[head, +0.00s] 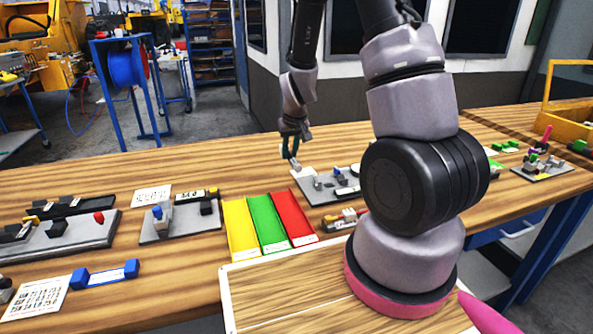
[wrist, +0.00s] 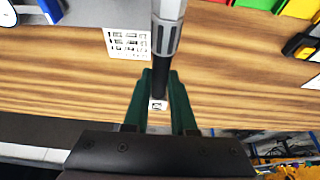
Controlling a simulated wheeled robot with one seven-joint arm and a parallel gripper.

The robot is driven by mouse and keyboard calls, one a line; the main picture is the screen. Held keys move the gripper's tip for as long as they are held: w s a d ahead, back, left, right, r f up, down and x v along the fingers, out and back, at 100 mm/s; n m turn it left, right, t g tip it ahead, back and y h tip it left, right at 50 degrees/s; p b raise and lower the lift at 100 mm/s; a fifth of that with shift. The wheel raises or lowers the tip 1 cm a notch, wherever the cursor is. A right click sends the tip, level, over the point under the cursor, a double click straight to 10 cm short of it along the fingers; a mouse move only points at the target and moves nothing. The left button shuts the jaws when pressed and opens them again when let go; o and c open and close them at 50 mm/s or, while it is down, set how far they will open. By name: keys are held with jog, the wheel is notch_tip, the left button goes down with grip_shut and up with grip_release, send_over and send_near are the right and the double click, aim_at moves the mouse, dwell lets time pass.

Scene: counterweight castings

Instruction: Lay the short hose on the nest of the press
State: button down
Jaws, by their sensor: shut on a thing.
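My gripper (head: 290,143) is shut on the short hose, above the far part of the wooden bench. The green fingers also show in the wrist view (wrist: 161,85). The hose (wrist: 160,72) is black with a grey ribbed sleeve and a small white end piece between the fingers. In the head view only a small pale part of it shows below the fingers. A grey base plate (head: 308,191) with small blocks lies just nearer than the gripper, with a white printed card (wrist: 128,43) at its edge. It may be the press; its nest cannot be made out, and my arm hides its right part.
Yellow (head: 240,228), green (head: 267,222) and red (head: 293,218) trays lie left of the plate. A fixture with a blue part (head: 180,216) stands further left. A small device (head: 345,219) lies beside the red tray. Bare wood lies left of the gripper.

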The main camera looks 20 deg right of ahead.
aim_at(289, 179)
notch_tip(289, 179, down, 7)
jog(key=shift+f, duration=0.15)
jog(key=shift+f, duration=0.1)
dwell(0.3)
jog(key=c, duration=0.7)
grip_release()
jog(key=shift+c, duration=0.2)
